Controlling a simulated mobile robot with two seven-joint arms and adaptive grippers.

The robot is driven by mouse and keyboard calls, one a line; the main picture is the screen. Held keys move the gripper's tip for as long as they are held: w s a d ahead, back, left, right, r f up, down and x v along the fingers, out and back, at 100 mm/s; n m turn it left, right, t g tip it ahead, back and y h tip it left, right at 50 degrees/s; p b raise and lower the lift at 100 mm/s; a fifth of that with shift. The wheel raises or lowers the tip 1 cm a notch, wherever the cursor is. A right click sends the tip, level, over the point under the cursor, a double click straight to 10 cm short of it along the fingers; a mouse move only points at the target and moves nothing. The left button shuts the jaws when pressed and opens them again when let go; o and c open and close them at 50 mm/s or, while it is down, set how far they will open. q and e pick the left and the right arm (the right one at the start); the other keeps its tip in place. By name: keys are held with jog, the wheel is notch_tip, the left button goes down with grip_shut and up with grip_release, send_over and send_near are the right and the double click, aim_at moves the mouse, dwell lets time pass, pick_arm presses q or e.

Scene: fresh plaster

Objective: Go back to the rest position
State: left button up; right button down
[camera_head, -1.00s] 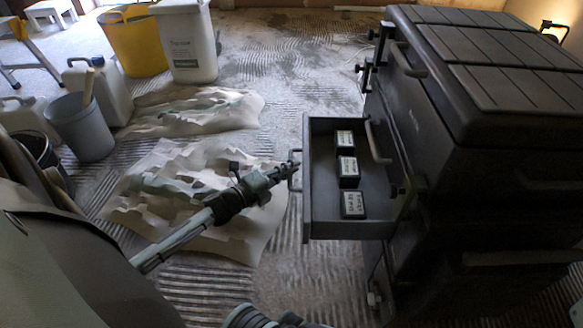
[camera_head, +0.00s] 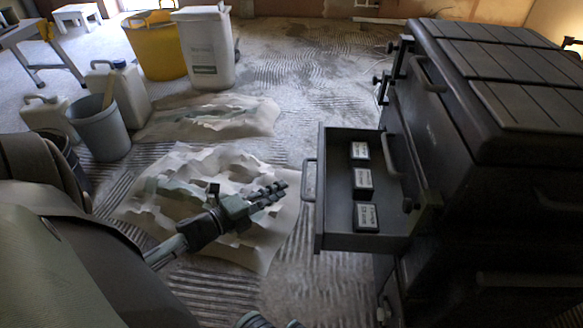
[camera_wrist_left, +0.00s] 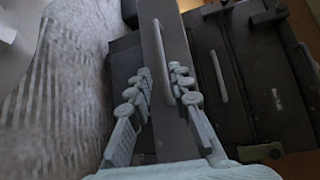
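My left gripper (camera_head: 268,194) is in front of the open drawer (camera_head: 345,240), to the left of its handle (camera_head: 309,180) and apart from it. In the left wrist view the gripper (camera_wrist_left: 158,85) has its two fingers spread with a gap between them, and the drawer handle (camera_wrist_left: 163,62) shows beyond the fingertips. Nothing is held. The drawer stands pulled out of the dark tool cabinet (camera_head: 470,190) and holds three small labelled boxes in a row, the nearest one (camera_head: 367,216) at the front. My right gripper is not clearly visible.
Crumpled sheets (camera_head: 215,170) lie on the ridged floor under my left arm. A grey bucket (camera_head: 100,130), a white jug (camera_head: 122,90), a yellow tub (camera_head: 157,50) and a white container (camera_head: 206,50) stand at the left. The floor behind the sheets is mostly clear.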

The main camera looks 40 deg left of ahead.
pick_arm(q)
jog(key=shift+v, duration=1.1)
jog(key=shift+d+r, duration=0.1)
